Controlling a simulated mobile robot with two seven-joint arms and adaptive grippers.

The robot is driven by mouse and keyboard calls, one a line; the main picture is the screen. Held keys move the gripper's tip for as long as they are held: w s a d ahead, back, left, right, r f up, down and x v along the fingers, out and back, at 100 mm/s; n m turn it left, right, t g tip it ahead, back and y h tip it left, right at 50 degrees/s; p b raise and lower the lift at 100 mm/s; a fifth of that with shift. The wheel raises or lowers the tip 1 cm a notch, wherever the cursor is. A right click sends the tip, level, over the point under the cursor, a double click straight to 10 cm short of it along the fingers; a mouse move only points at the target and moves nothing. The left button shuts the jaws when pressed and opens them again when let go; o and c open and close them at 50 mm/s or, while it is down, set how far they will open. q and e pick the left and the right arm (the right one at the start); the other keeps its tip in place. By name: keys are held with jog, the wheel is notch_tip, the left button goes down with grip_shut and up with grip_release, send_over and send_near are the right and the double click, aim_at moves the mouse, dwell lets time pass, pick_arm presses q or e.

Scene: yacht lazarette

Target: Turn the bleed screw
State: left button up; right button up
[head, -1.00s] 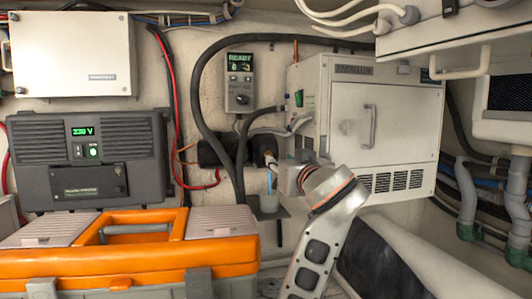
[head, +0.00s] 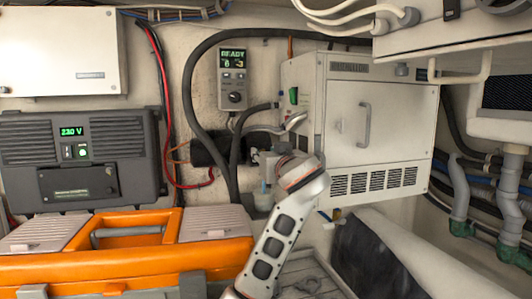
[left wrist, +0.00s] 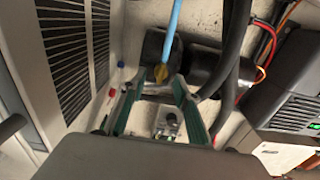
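The brass-coloured bleed screw (left wrist: 160,73) shows in the left wrist view, with a light blue tube (left wrist: 172,30) running from it. My left gripper (left wrist: 160,82) is open, its two green-edged fingers on either side of the screw's line with a gap between them. I cannot tell whether a fingertip touches the screw. In the head view my left gripper (head: 266,161) is beside the cabinet's lower left side and hides the screw. The blue tube (head: 264,186) shows below it, leading down to a small cup (head: 263,201). My right gripper is not in view.
A white cabinet (head: 375,125) stands close right of the gripper. Black hoses (head: 192,85) run close to its left. A control unit reading READY (head: 233,78) is above. An orange toolbox (head: 125,255) and a dark 230 V unit (head: 80,155) are at left.

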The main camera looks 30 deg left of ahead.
pick_arm(q)
jog(key=shift+c, duration=0.3)
grip_shut()
